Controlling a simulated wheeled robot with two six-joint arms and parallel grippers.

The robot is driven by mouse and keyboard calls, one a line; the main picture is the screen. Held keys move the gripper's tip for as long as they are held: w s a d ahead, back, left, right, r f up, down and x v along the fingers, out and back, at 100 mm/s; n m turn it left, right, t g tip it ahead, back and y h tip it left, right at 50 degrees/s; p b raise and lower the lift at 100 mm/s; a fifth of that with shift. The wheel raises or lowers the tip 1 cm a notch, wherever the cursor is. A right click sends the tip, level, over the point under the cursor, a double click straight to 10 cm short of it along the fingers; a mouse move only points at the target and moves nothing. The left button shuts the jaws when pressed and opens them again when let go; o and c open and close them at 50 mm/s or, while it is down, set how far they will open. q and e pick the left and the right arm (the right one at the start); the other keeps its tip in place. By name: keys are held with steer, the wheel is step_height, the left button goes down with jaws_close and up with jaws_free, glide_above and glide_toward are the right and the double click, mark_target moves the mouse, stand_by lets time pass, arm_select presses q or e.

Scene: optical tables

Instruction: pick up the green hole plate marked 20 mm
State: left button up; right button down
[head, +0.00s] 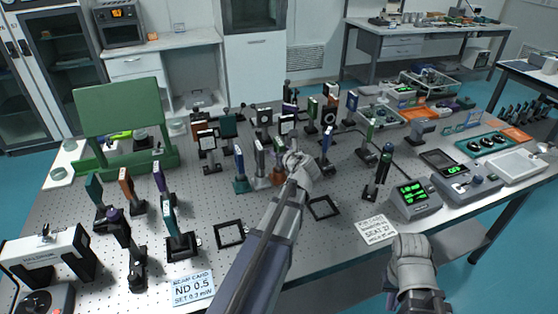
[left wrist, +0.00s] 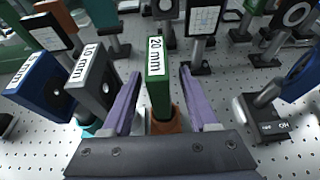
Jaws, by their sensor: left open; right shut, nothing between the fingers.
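The green hole plate (left wrist: 158,75) with a white "20 mm" label stands upright in an orange holder (left wrist: 165,124) in the left wrist view. My left gripper (left wrist: 160,80) is open, with one purple finger on each side of the plate; gaps show on both sides. In the head view, my left gripper (head: 293,160) is among the mounted optics near the table's middle, and the green plate (head: 278,153) is partly hidden beside it. My right gripper (head: 412,262) is shut and empty near the front edge at the right.
A grey plate (left wrist: 88,78) and a blue plate (left wrist: 40,86) stand close left of the green one. A dark-based mount (left wrist: 262,118) is at the right. Black square frames (head: 230,234) lie in front. Several other mounts crowd the perforated table behind.

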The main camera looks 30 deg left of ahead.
arm_select(q)
steer(key=shift+w+a+f, duration=0.2)
steer(key=shift+w+a, duration=0.1)
steer(key=shift+a, duration=0.05)
jaws_close()
stand_by(0.6)
